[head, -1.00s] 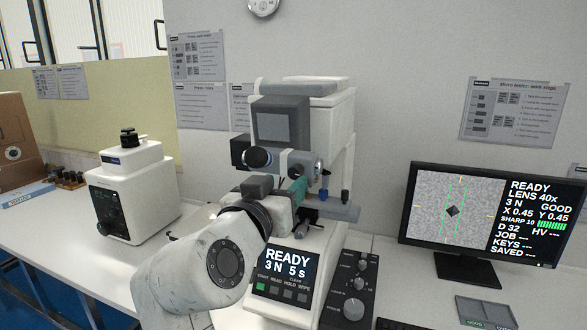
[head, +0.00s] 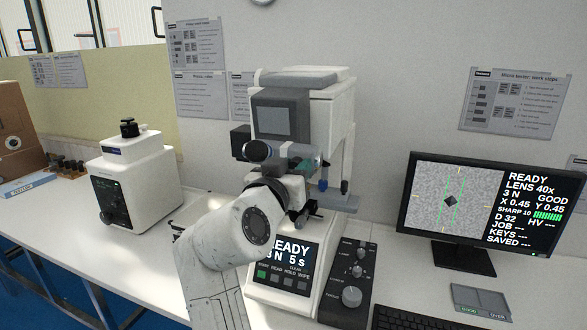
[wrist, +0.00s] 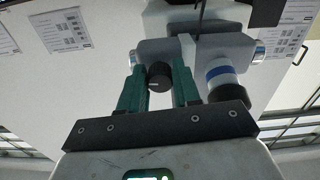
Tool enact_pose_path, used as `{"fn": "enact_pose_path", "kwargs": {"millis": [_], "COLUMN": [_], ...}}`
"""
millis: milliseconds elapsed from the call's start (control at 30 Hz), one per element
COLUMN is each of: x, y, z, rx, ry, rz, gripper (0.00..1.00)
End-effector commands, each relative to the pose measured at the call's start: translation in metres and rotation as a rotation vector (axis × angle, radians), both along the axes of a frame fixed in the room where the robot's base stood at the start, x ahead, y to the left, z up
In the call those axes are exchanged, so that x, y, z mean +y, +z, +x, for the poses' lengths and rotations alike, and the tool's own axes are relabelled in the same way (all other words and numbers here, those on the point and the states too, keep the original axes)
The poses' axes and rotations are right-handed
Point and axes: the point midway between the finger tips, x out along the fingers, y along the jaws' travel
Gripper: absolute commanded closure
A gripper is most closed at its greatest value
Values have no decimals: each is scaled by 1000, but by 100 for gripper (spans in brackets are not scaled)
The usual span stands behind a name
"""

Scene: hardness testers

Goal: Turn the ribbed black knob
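The black knob (wrist: 159,76), with a white mark on its face, shows in the wrist view on the pale tester housing. My gripper (wrist: 160,62) has two green fingers, one on each side of this knob. They look open, with little room beside the knob; I see no clear contact. In the head view my gripper (head: 308,164) is at the turret area of the white hardness tester (head: 335,110). I cannot make out the knob there, and its ribs are too small to tell.
A blue-banded objective (wrist: 220,78) is close beside the right finger in the wrist view. A control panel with knobs (head: 351,297), a monitor (head: 455,205) and a small tray (head: 478,300) stand to the right.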

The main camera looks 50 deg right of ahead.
Motion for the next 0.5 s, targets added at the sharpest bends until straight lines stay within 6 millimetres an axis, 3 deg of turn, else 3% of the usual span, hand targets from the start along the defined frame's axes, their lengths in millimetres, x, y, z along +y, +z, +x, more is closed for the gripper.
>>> {"fn": "enact_pose_path", "kwargs": {"millis": [300, 500], "x": [0, 0], "y": [0, 2], "z": [0, 0], "rx": [0, 52], "ry": [0, 0], "rz": [0, -21], "gripper": [99, 100]}}
